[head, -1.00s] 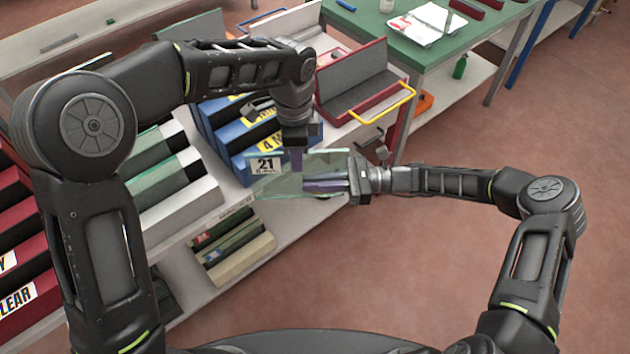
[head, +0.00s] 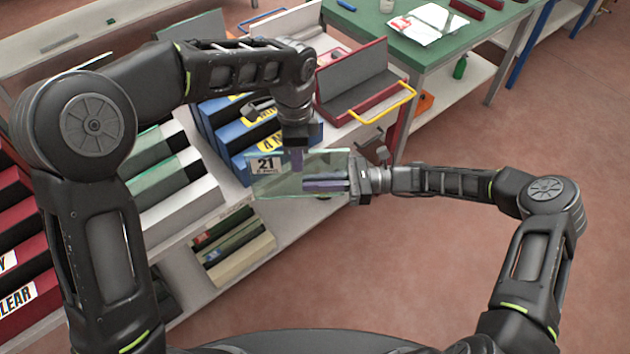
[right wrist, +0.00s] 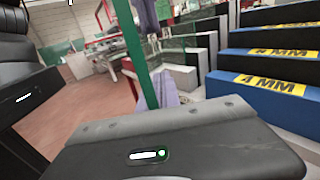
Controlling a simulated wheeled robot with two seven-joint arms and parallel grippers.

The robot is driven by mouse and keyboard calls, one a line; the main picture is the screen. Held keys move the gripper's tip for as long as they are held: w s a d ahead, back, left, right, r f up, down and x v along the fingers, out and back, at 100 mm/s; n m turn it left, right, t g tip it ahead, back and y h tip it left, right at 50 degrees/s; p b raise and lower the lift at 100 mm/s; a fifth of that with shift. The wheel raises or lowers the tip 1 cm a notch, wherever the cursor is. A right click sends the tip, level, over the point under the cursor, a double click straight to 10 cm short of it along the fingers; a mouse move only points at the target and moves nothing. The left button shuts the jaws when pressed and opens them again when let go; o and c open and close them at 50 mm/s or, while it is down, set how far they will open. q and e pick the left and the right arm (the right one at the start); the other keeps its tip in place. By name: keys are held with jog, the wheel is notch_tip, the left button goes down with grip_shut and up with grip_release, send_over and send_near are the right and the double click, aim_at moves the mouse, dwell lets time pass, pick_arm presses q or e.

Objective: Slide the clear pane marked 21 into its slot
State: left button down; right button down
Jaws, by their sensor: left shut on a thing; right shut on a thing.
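The clear pane marked 21 (head: 290,184) is a greenish see-through sheet with a white label on its upper left, held in the air in front of the blue racks. My left gripper (head: 297,158) comes down from above and is shut on the pane's top edge. My right gripper (head: 326,183) is shut on the pane's right side, its fingers lying across the glass. In the right wrist view the pane shows nearly edge-on as a green upright strip (right wrist: 137,55). Which slot belongs to the pane cannot be told.
Blue racks (head: 222,140) with yellow 4 MM labels stand behind the pane. White racks (head: 185,195) and red racks (head: 22,285) marked CLEAR are to the left. A red box with a yellow handle (head: 385,105) sits behind on the right. Floor at the right is open.

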pick_arm(q)
jog(key=shift+r, duration=0.1)
jog(key=c, duration=1.5)
grip_release()
pick_arm(e)
jog(key=shift+r, duration=0.1)
pick_arm(q)
notch_tip(320, 180, up, 12)
jog(key=shift+f, duration=0.1)
